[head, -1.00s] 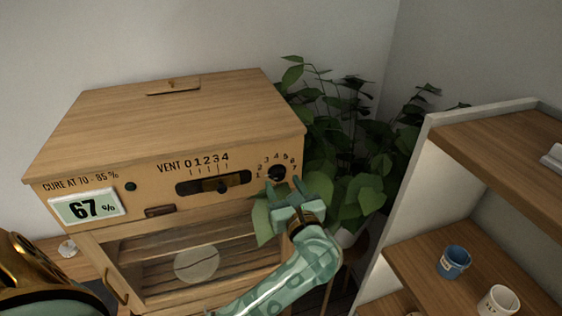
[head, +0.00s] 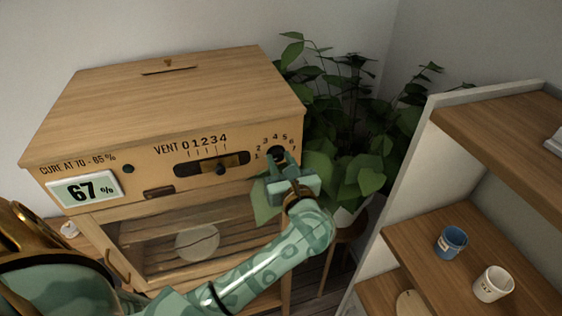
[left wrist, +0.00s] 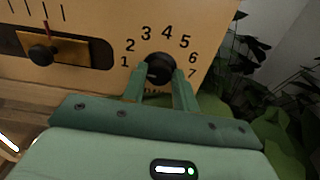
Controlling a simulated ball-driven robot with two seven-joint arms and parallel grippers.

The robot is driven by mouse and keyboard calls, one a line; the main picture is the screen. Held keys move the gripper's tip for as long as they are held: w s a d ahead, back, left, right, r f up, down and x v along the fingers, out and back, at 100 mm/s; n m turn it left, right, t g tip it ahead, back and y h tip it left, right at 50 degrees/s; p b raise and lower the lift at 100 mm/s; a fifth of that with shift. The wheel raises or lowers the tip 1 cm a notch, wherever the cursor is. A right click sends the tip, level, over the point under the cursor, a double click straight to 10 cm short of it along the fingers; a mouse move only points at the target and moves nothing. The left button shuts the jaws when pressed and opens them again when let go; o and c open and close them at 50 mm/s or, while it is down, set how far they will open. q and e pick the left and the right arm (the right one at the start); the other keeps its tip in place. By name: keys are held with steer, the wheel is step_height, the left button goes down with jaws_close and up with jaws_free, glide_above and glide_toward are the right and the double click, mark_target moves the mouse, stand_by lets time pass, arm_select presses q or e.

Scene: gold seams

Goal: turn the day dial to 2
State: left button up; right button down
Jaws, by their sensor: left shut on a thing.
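The day dial (head: 278,154) is a small black knob on the right of the wooden cabinet's front, ringed by numbers 1 to 7. It also shows in the left wrist view (left wrist: 158,66), with a pale mark on its left side, near the 1. My left gripper (head: 283,161) is at the dial from below, and its two green fingers (left wrist: 160,74) are shut on the knob, one on each side. The gripper hides the lower part of the dial. My right gripper is not in view.
The cabinet has a vent slider (head: 220,164) left of the dial, a display (head: 84,190) reading 67 %, and a glazed door (head: 190,240) below. A leafy plant (head: 340,130) stands close on the right. A shelf (head: 450,225) with a blue cup (head: 451,241) and a white cup (head: 493,284) is further right.

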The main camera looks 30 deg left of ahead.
arm_select(q)
steer(key=m+p, duration=0.1)
steer(key=m, duration=0.2)
steer(key=shift+w+m, duration=0.1)
steer(key=shift+m, duration=1.2)
steer(key=o, duration=1)
steer(key=shift+c, duration=0.2)
steer(key=shift+d, duration=0.1)
